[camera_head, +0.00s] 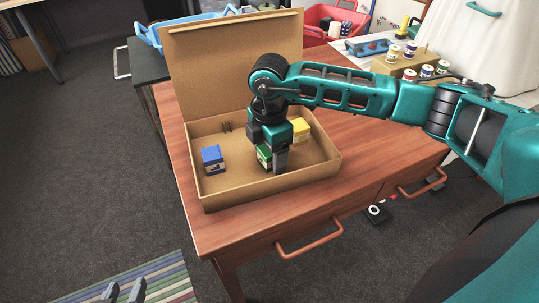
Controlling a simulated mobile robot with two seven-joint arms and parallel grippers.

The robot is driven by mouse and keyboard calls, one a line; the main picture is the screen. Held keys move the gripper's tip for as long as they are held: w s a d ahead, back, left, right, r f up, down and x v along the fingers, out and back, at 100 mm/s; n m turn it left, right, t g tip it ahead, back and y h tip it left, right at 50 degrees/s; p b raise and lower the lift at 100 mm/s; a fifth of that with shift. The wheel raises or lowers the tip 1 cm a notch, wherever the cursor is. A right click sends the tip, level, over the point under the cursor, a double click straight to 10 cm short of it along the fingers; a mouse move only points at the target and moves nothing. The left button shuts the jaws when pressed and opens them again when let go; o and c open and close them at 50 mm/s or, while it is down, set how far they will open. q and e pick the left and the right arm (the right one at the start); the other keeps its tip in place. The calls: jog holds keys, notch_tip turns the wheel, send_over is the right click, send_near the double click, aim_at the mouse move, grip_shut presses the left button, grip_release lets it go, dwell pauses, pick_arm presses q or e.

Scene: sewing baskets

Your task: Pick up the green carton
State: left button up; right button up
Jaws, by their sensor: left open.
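The green carton (263,155) sits in the open brown cardboard box (312,172) on the wooden table. My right gripper (273,162) points down at it, and a dark finger covers part of its right side. Whether the fingers press on the carton cannot be seen. A blue carton (213,159) lies to the left in the same box, and a yellow carton (301,130) lies to the right, behind the gripper. My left gripper (124,293) is open and empty at the bottom left, low over the striped rug.
The box's raised lid (220,65) stands at the back. The box's walls surround the cartons. A red basket (325,22), a blue basket (190,30) and a holder with several spools (405,65) stand behind. The front strip of the wooden table (245,222) is clear.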

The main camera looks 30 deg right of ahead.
jog(key=c, duration=1)
jog(key=shift+r, duration=0.1)
